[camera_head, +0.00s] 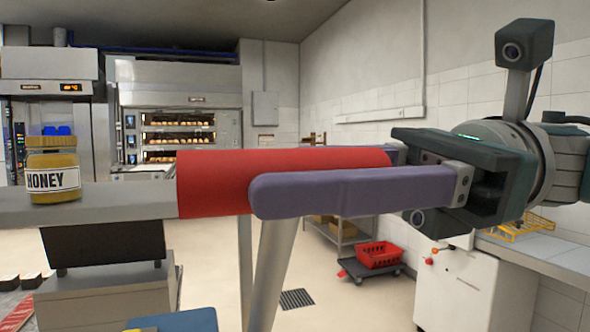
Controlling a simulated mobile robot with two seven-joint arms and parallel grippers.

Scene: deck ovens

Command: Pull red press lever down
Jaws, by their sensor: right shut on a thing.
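The red press lever (215,184) shows as a thick red grip on a grey bar (115,202), lying nearly level across the view. My right gripper (290,192) comes in from the right and is shut on the red grip. One long purple finger lies across its near side. The other finger is mostly hidden behind the grip. My left gripper is not in view.
A honey jar (52,177) shows at the left by the grey bar; I cannot tell if it touches it. Deck ovens (178,75) with bread stand at the back. A red basket (378,255) sits on a low dolly. A white counter (565,252) is at the right.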

